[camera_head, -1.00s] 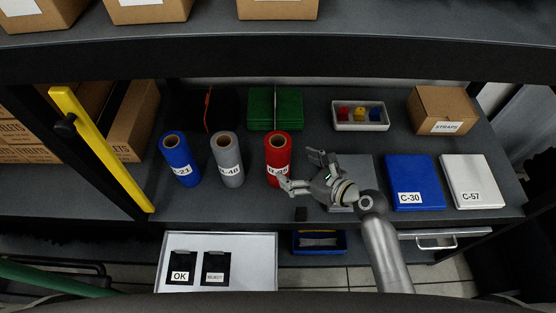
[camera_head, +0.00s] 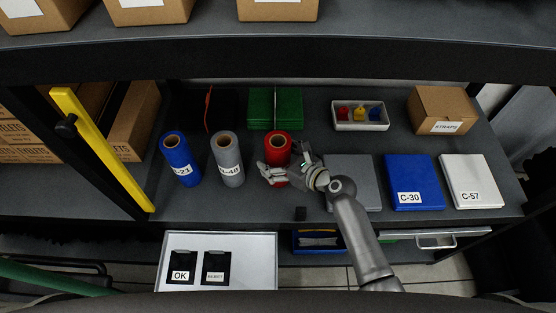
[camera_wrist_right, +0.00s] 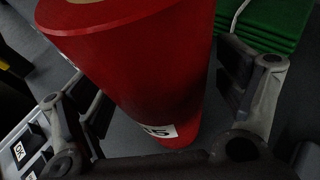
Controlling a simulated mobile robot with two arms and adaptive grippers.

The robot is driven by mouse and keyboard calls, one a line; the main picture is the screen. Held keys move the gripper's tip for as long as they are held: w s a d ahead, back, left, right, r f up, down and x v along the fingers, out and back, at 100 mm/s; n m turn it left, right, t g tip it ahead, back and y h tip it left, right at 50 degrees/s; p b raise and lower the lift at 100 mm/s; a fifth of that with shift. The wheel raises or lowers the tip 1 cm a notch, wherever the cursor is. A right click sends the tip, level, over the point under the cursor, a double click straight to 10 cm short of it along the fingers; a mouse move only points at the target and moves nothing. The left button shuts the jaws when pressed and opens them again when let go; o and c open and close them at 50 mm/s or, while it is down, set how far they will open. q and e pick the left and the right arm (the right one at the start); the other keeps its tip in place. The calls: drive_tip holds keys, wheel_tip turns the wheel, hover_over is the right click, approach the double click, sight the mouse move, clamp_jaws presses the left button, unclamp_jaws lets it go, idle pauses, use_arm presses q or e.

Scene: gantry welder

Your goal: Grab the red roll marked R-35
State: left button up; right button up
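The red roll (camera_head: 278,146) stands upright on the shelf, to the right of the grey roll. My right gripper (camera_head: 276,172) is around its lower front part and covers its label in the head view. In the right wrist view the red roll (camera_wrist_right: 150,60) stands between the two open fingers of my right gripper (camera_wrist_right: 165,105), with a gap visible at the fingers. Part of its white label, ending in 5, shows there. My left gripper is not in view.
A grey roll (camera_head: 227,158) and a blue roll (camera_head: 180,159) stand to the left. Green folders (camera_head: 275,108) are behind. A grey case (camera_head: 350,170), a blue case (camera_head: 414,180) and a white case (camera_head: 472,180) lie to the right. A shelf (camera_head: 280,55) overhangs above.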

drive_tip(key=c, duration=1.4)
drive_tip(key=shift+c, duration=0.2)
drive_tip(key=shift+w+r, duration=0.1)
drive_tip(key=shift+r, duration=0.05)
